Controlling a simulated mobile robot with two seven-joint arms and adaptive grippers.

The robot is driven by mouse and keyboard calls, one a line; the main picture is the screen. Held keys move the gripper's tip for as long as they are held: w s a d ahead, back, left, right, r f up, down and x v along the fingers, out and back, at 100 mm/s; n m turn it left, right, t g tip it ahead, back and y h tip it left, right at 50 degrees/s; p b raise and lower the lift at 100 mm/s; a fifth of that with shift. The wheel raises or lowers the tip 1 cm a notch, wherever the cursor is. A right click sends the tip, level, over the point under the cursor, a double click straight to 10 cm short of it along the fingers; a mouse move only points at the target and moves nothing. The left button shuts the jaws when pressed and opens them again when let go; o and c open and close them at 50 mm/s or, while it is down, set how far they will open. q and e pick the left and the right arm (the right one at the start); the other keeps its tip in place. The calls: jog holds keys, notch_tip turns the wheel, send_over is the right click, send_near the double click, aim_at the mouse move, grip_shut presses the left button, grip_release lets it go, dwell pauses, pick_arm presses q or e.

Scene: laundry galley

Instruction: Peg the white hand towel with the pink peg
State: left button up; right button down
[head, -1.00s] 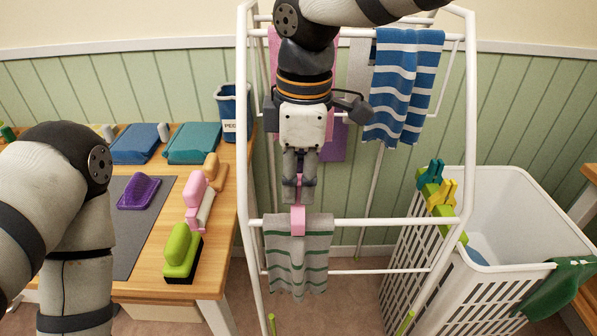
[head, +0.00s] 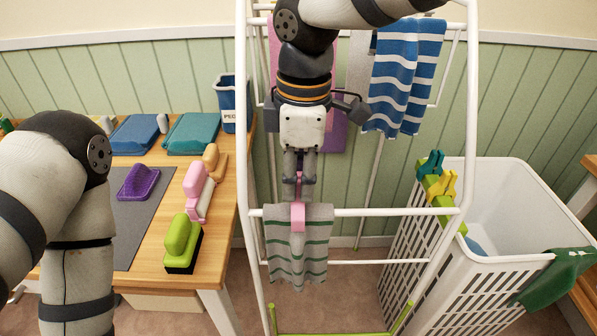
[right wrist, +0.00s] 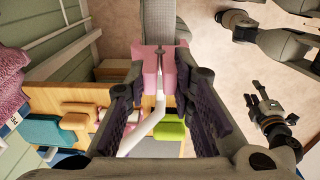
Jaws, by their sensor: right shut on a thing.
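The white hand towel (head: 313,250), off-white with thin green stripes, hangs over the front rail of the white drying rack. The pink peg (head: 298,217) is upright at the rail, over the middle of the towel's top edge. My right gripper (head: 299,182) points down from above and is shut on the upper part of the peg. How far the peg's jaws reach around the rail is hidden. My left arm comes in at the left, but its gripper is outside the head view.
The drying rack (head: 390,212) also carries a blue striped towel (head: 405,75). A white basket (head: 510,215) stands at the right with yellow and teal pegs on its rim. The wooden table (head: 222,235) at the left holds brushes, folded cloths and a blue peg bin (head: 228,105).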

jog(key=shift+f, duration=0.1)
jog(key=c, duration=1.3)
grip_release()
